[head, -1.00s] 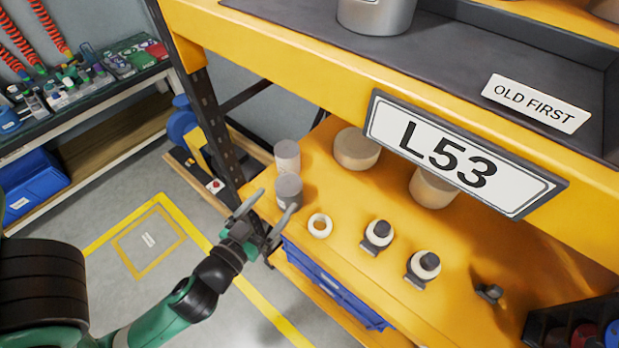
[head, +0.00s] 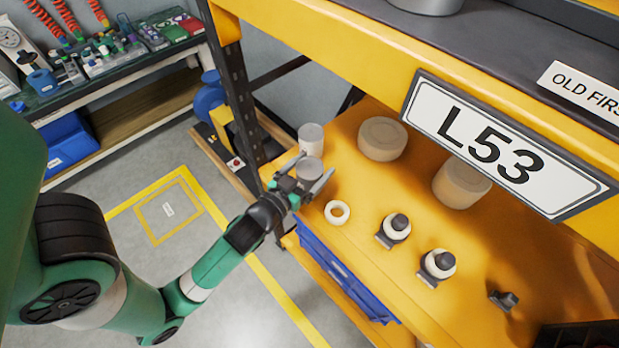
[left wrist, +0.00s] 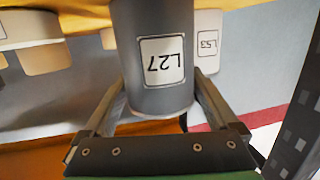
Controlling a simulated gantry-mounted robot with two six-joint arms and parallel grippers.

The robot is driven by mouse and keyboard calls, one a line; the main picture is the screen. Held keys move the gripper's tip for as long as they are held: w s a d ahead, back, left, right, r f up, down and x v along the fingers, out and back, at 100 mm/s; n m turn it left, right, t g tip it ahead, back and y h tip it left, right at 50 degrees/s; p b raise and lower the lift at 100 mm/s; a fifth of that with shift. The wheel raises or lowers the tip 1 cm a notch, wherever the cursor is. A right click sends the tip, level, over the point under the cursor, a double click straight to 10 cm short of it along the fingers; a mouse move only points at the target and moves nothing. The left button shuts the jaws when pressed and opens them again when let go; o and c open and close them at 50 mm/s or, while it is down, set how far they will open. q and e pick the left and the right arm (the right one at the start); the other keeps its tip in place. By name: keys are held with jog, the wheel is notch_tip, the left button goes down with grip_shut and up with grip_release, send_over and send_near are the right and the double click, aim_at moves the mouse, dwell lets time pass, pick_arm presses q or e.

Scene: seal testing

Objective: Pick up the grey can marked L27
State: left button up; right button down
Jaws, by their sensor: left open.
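The grey can (head: 309,172) stands upright at the near left corner of the orange shelf; its label reads L27 in the left wrist view (left wrist: 163,62), upside down there. My left gripper (head: 317,163) is open, with one finger on each side of the L27 can. My right gripper is not in view.
The orange shelf (head: 365,240) also carries a white ring (head: 337,212), two wide beige cans (head: 383,140) and small dark-topped parts (head: 397,227). A dark upright post (head: 240,110) stands left of the cans. An upper shelf with an L53 sign (head: 505,145) overhangs the right.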

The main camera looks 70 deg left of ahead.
pick_arm(q)
jog(key=shift+x, duration=1.05)
jog(key=shift+s, duration=0.1)
jog(key=c, duration=1.4)
jog(key=shift+o, duration=0.2)
jog(key=shift+r, duration=0.1)
